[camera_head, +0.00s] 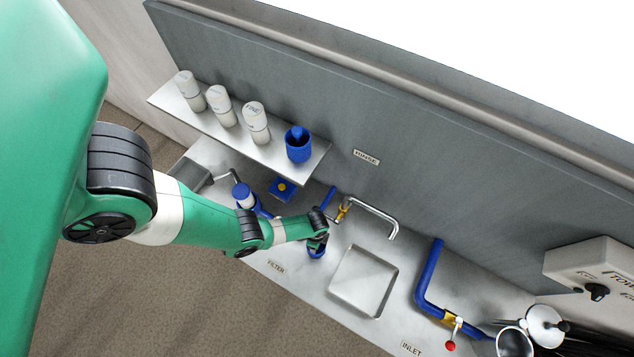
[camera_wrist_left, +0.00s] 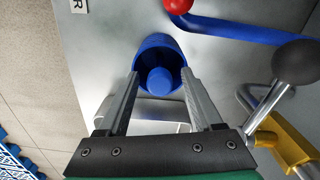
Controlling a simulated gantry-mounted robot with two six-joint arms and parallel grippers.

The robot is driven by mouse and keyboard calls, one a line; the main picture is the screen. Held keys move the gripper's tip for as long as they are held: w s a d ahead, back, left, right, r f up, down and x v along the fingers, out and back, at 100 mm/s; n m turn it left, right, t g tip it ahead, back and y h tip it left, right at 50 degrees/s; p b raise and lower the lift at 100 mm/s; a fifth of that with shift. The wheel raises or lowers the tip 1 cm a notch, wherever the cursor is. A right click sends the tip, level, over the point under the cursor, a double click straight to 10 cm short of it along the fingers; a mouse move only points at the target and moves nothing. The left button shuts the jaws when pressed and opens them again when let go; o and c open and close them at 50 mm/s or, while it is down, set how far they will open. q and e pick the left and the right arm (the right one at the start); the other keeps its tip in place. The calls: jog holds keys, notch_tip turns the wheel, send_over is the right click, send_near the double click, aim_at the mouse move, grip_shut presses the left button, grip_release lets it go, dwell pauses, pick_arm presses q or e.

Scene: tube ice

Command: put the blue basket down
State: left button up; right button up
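The blue basket (camera_wrist_left: 159,48) is a round blue cup with a blue knob-like part inside. In the left wrist view it sits between the fingertips of my left gripper (camera_wrist_left: 160,72), whose two fingers lie against its opposite sides. In the head view the gripper (camera_head: 318,237) is low over the steel counter, and a bit of the blue basket (camera_head: 317,252) shows under it, left of the sink. Whether its bottom touches the counter is hidden. My right gripper is not in view.
A shelf (camera_head: 215,133) holds several white bottles and a blue cup (camera_head: 298,148). The sink (camera_head: 363,281) lies right of the gripper, with a faucet (camera_head: 385,215) behind. A blue pipe (camera_head: 428,280) with a red-knobbed valve (camera_head: 450,345) stands further right. A FILTER label (camera_head: 276,267) marks the counter's front.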

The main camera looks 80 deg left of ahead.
pick_arm(q)
grip_shut()
dwell(1.2)
